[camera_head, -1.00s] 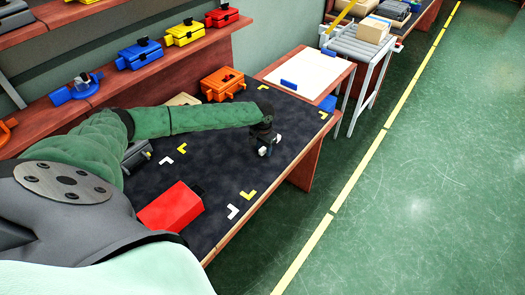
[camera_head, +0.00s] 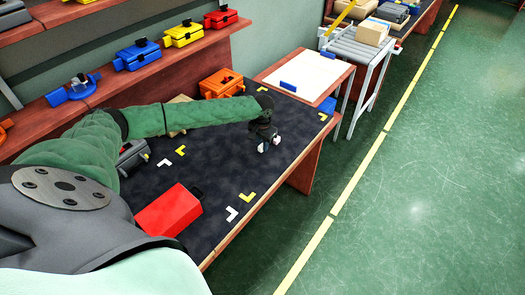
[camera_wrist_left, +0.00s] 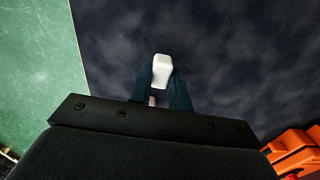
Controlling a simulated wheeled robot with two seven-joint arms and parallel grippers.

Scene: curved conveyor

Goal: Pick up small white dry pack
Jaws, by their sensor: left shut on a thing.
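The small white dry pack (camera_wrist_left: 162,70) shows between the dark fingertips of my left gripper (camera_wrist_left: 163,92) in the left wrist view. The gripper is shut on it, and the pack's end sticks out past the tips. In the head view my left gripper (camera_head: 265,143) points down over the right part of the dark mat, with the white pack (camera_head: 261,148) at its tips. I cannot tell how far the pack is above the mat. My right gripper is not in view.
The dark mat (camera_head: 215,165) has white and yellow corner marks. A red box (camera_head: 168,211) is at its near left and an orange box (camera_head: 222,83) at the back. A pale-topped table (camera_head: 310,68) stands beyond, by a roller conveyor (camera_head: 358,46). Green floor lies to the right.

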